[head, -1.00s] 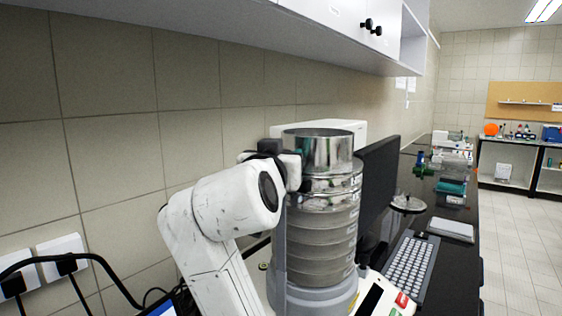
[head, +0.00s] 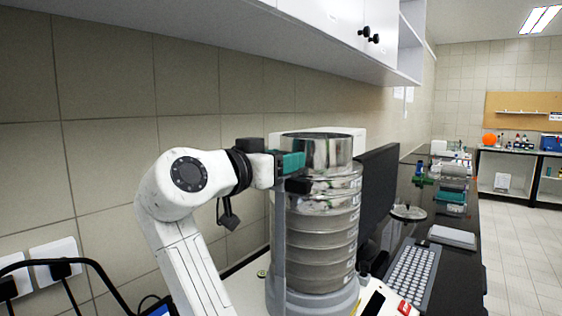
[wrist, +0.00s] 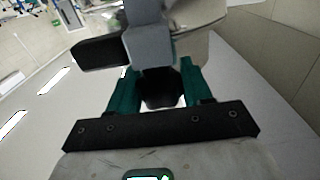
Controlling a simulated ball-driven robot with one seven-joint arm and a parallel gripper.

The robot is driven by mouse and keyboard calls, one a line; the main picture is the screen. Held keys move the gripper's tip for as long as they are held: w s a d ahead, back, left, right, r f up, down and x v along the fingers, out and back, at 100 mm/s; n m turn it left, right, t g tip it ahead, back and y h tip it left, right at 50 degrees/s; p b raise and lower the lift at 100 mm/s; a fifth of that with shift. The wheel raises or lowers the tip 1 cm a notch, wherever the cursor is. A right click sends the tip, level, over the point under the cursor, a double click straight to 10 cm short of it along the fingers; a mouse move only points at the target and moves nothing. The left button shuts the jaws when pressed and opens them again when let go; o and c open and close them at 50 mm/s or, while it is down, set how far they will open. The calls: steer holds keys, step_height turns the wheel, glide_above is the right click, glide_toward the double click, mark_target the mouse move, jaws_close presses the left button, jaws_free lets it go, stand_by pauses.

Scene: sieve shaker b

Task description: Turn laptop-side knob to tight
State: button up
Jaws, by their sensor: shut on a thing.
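The sieve shaker's stack of round metal sieves (head: 322,220) stands on a grey base, with a grey upright rod (head: 279,240) on its left side, the side of the laptop (head: 160,308). My gripper (head: 288,163), with teal fingers, is at the top of this rod, beside the upper sieve. In the wrist view my gripper (wrist: 158,88) is shut on a black knob (wrist: 160,92), which shows between the fingers. A grey clamp part (wrist: 148,38) with a black block (wrist: 100,52) lies just beyond it. The fingers hide most of the knob in the head view.
A dark monitor (head: 378,195) stands close to the right of the sieves. A keyboard (head: 412,275) lies on the black bench. White wall cabinets (head: 345,35) hang above, and a tiled wall is behind. A black cable and sockets (head: 55,258) are at left.

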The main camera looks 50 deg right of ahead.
steer(key=o, duration=0.7)
steer(key=shift+a, duration=0.1)
steer(key=a+b, duration=0.2)
steer(key=a, duration=0.8)
steer(key=shift+a, duration=0.35)
